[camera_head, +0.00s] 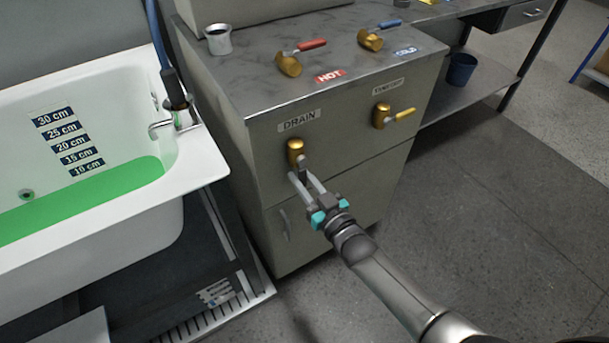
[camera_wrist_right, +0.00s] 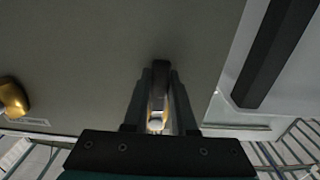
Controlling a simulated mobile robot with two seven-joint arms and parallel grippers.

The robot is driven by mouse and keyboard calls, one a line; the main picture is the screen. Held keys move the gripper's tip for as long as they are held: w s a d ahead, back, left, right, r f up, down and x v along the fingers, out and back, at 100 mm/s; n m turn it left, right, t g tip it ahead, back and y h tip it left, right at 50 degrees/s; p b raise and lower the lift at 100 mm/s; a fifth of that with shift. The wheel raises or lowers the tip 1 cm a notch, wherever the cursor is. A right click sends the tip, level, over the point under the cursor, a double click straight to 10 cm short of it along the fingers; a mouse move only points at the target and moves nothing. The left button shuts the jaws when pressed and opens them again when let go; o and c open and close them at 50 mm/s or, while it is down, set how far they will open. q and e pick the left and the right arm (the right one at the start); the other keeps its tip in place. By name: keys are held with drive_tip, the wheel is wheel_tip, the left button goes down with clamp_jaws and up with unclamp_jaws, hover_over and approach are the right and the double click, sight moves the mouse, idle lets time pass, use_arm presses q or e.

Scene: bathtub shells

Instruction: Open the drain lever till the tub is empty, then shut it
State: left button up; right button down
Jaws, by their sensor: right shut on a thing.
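The drain valve (camera_head: 295,150) is a brass fitting on the cabinet front, below the DRAIN label (camera_head: 299,121). My right gripper (camera_head: 306,182) is at this valve, shut on its drain lever. In the right wrist view, the grey drain lever (camera_wrist_right: 159,85) lies between the two fingers. In the head view the fingers partly hide the lever, which seems to hang downward. The white tub (camera_head: 203,178) at the left holds green liquid (camera_head: 90,200), its surface just below the 10 cm mark (camera_head: 87,168). My left gripper is out of view.
A second brass valve with a yellow lever (camera_head: 399,115) is to the right on the cabinet front. Red HOT (camera_head: 303,47) and blue COLD (camera_head: 381,27) levers and a metal cup (camera_head: 217,38) stand on top.

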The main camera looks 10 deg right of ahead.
idle(0.4)
drive_tip(key=c, duration=0.7)
unclamp_jaws()
drive_tip(key=shift+s, duration=0.15)
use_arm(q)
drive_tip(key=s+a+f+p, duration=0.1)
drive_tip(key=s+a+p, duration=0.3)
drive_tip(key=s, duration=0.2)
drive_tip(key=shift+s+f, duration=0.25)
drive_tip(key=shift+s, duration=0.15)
use_arm(e)
drive_tip(key=shift+v, duration=7.5)
